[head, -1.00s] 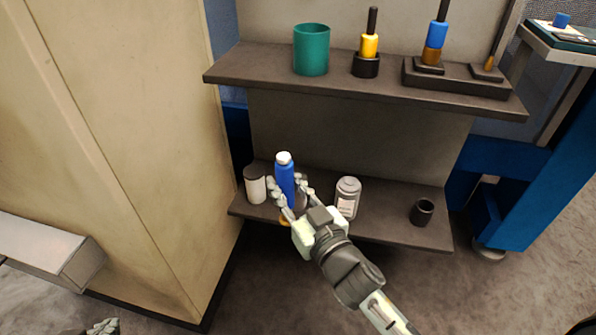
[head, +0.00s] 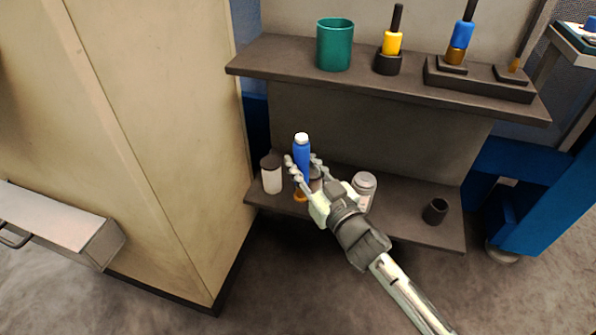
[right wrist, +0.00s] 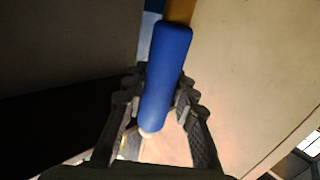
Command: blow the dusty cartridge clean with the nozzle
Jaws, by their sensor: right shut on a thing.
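My right gripper (head: 303,160) is shut on a blue cylinder (head: 301,153) with a white top, held upright over the front of the lower shelf. An orange-brown piece (head: 300,196) shows beneath it, partly behind the gripper. In the right wrist view the blue cylinder (right wrist: 165,75) lies between the two fingers, with its white end (right wrist: 150,132) low in the picture. I cannot tell whether this cylinder is the nozzle, and I cannot make out a dusty cartridge for sure. My left gripper is not in view.
On the lower shelf (head: 405,222) stand a white jar (head: 271,176), a grey bottle (head: 365,188) and a dark cup (head: 435,211). The upper shelf (head: 290,58) holds a green cup (head: 335,45), a yellow-handled tool (head: 392,43) and a dark tray (head: 480,82) with tools. A beige cabinet (head: 165,130) stands left.

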